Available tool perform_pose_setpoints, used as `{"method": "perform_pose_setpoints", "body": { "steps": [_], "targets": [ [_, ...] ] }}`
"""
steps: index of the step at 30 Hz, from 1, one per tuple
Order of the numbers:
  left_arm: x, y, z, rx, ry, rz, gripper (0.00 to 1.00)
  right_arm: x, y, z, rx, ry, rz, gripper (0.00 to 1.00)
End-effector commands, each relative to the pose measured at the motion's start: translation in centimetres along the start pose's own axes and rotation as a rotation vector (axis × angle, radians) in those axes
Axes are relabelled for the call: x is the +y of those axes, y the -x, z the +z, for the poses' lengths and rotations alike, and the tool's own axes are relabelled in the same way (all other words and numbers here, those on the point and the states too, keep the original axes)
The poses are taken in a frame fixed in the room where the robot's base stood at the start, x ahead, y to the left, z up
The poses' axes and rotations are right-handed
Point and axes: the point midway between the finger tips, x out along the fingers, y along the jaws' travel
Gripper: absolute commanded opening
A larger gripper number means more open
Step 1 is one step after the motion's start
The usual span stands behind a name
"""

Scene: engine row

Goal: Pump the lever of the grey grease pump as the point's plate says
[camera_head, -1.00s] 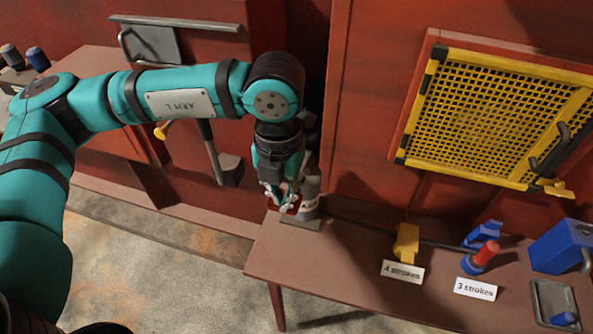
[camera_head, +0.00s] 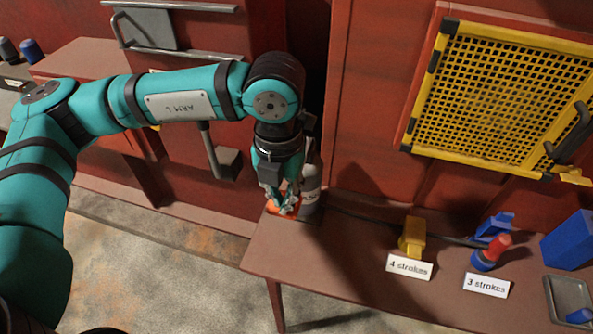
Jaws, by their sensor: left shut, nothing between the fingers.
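The grey grease pump (camera_head: 311,191) stands upright at the left end of the red-brown bench, partly hidden by my left gripper. My left gripper (camera_head: 284,208) points down just left of the pump body, its fingers shut with nothing between them. An orange-red part (camera_head: 272,209) shows beside the fingertips; I cannot tell whether it is the pump's lever or whether they touch. A "4 strokes" plate (camera_head: 409,267) is in front of a yellow fitting (camera_head: 413,237). A "3 strokes" plate (camera_head: 486,285) is in front of a blue point with a red top (camera_head: 491,253). My right gripper is out of view.
The bench (camera_head: 330,262) is clear in front of the pump. A dark hose (camera_head: 362,217) runs behind, toward the fittings. A blue box (camera_head: 570,240) and a grey tray (camera_head: 568,297) are at the right. A yellow mesh guard (camera_head: 500,100) is on the red wall.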

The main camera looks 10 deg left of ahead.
Motion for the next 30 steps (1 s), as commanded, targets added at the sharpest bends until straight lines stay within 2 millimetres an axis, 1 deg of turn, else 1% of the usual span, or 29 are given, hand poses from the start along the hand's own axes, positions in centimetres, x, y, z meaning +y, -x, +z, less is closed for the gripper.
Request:
{"method": "perform_pose_setpoints", "body": {
  "steps": [1, 3, 4, 8, 10, 18, 20, 22, 30],
  "targets": [
    [0.0, -1.0, 0.0, 0.001, 0.001, 0.001, 0.00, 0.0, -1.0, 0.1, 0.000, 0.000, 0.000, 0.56],
    [0.0, -1.6, 0.0, 0.001, 0.001, 0.001, 0.00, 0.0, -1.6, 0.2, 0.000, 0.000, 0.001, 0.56],
    [0.0, -1.0, 0.0, 0.000, 0.001, 0.001, 0.00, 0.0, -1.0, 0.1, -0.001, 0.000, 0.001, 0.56],
    [0.0, -0.4, 0.0, 0.000, 0.001, 0.001, 0.00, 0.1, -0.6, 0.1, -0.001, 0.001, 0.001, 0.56],
    [0.0, 0.3, 0.0, 0.000, 0.001, 0.001, 0.00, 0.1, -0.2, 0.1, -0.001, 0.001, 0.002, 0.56],
    [0.0, 4.1, 0.0, 0.000, 0.001, 0.001, 0.00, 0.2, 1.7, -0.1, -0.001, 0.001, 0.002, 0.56],
    [0.0, 4.7, 0.0, -0.001, 0.001, 0.001, 0.00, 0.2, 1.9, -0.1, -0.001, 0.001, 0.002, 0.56],
    [0.0, 4.9, 0.0, 0.001, 0.001, 0.001, 0.00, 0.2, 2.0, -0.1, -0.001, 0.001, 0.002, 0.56],
    [0.0, 4.8, 0.0, 0.001, 0.001, 0.001, 0.00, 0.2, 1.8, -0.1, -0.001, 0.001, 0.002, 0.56]
  ]
}}
